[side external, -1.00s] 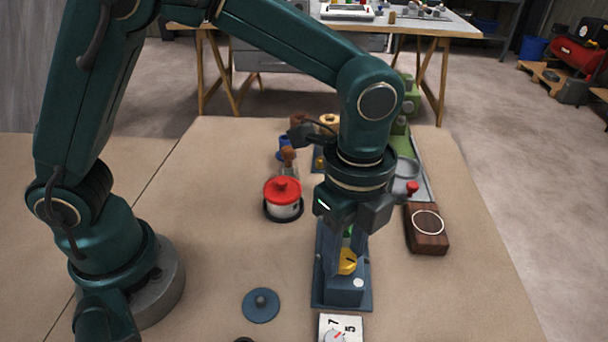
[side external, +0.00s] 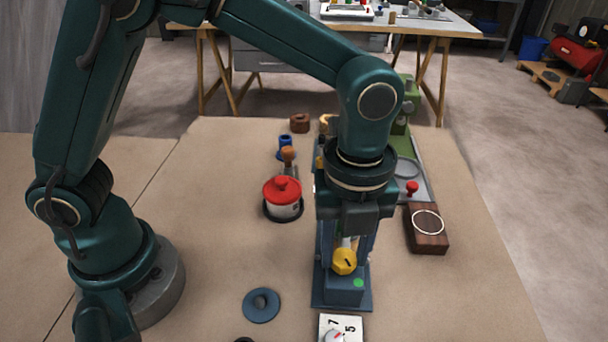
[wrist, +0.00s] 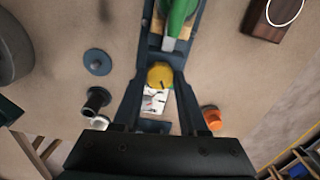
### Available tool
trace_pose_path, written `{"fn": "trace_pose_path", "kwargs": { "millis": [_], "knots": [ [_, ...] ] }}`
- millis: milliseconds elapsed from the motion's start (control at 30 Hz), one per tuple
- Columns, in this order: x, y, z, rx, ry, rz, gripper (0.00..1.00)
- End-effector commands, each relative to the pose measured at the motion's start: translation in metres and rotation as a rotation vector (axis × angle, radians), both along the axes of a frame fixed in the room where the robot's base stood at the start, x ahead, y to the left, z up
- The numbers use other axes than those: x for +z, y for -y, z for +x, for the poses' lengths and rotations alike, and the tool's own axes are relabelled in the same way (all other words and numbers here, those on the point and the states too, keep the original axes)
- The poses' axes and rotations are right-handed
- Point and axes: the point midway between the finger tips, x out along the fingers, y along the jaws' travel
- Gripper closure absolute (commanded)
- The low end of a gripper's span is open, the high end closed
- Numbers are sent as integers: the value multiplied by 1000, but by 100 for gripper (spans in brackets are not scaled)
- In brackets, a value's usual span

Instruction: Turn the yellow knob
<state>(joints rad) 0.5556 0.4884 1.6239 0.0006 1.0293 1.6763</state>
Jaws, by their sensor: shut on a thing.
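The yellow knob (side external: 344,262) sits on a dark blue fixture (side external: 327,298) and has a dark pointer mark on its face. It also shows in the wrist view (wrist: 160,75), between my fingers. My gripper (wrist: 160,80) points down over the fixture and is shut on the knob. A small round light (side external: 358,283) on the front of the fixture is green. My wrist and fingers hide the upper part of the fixture in the side view.
A red-lidded pot (side external: 283,198) stands left of the fixture. A wooden block with a pale ring (side external: 428,238) is at right. A blue disc (side external: 261,305) lies front left, and a numbered card (side external: 347,322) lies in front. The bench between pot and disc is clear.

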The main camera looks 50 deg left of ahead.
Motion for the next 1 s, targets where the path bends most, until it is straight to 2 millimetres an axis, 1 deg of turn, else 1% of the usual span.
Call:
{"fn": "trace_pose_path", "kwargs": {
  "millis": [433, 467, 500, 533, 833, 933, 1000],
  "knots": [
    [2, 1, 0, -9, 1, -5, 100],
    [2, 1, 0, -9, 1, -5, 50],
    [1, 1, 0, -9, 2, -4, 35],
    [1, 1, 0, -9, 2, -4, 28],
    [1, 1, 0, -8, 1, -2, 28],
    [8, 1, 1, -8, 3, -3, 28],
    [17, 1, 1, -8, 4, -4, 28]
  ]
}}
